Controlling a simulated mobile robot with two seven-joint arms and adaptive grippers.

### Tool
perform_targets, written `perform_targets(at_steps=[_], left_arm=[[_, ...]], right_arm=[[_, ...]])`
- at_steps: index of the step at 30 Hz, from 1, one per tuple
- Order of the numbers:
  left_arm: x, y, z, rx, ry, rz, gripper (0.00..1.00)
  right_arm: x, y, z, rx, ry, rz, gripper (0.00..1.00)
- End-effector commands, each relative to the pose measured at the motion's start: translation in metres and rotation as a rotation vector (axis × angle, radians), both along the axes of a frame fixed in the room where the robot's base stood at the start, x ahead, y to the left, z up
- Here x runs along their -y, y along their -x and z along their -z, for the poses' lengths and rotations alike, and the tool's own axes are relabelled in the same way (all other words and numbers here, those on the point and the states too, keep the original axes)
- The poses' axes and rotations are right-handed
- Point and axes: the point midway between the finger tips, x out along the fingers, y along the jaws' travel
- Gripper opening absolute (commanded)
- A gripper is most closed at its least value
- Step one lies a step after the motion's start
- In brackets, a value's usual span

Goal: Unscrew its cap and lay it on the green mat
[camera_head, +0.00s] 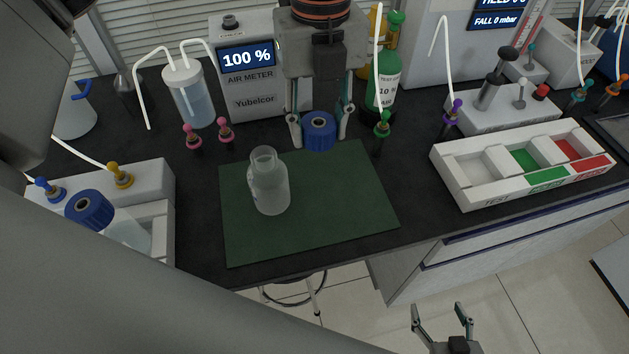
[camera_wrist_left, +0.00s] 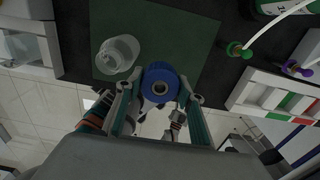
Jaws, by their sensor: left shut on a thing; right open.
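An open, clear bottle (camera_head: 268,182) with no cap stands upright on the green mat (camera_head: 340,210). It also shows in the left wrist view (camera_wrist_left: 117,53), beside the cap. My left gripper (camera_head: 319,133) is shut on a blue cap (camera_head: 320,128) with a hole in its top. It holds the cap near the mat's back edge, behind and right of the bottle, apart from it. I cannot tell whether the cap touches the surface. The cap is between the fingers in the left wrist view (camera_wrist_left: 160,85). My right gripper (camera_head: 441,322) is open and empty, low in front of the bench.
A second bottle with a blue cap (camera_head: 90,208) lies in a white holder at left. A white sorting tray (camera_head: 475,185) with green and red sections stands right of the mat. Colored connectors and a green bottle (camera_head: 384,85) stand behind. The mat's right half is clear.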

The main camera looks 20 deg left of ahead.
Motion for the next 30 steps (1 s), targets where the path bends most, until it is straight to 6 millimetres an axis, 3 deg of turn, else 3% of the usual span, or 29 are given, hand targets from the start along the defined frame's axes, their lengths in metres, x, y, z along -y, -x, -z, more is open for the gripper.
perform_targets(at_steps=[6, 12, 20, 27, 30], left_arm=[[0.0, 0.001, 0.056, -0.004, -0.001, 0.0, 0.12], [0.0, 0.001, 0.092, -0.001, 0.001, -0.001, 0.12], [0.0, -0.001, 0.109, 0.002, 0.001, -0.002, 0.12], [0.0, 0.0, 0.142, -0.002, 0.0, -0.002, 0.12], [0.0, -0.001, 0.146, 0.002, 0.001, -0.002, 0.12]], right_arm=[[0.001, -0.002, 0.0, 0.003, 0.004, 0.0, 0.66], [0.001, -0.002, 0.001, 0.002, 0.006, 0.0, 0.66], [0.002, -0.003, 0.001, 0.004, 0.007, 0.0, 0.66], [0.002, -0.003, 0.002, 0.005, 0.008, 0.0, 0.66], [0.002, -0.003, 0.002, 0.006, 0.007, 0.0, 0.66]])
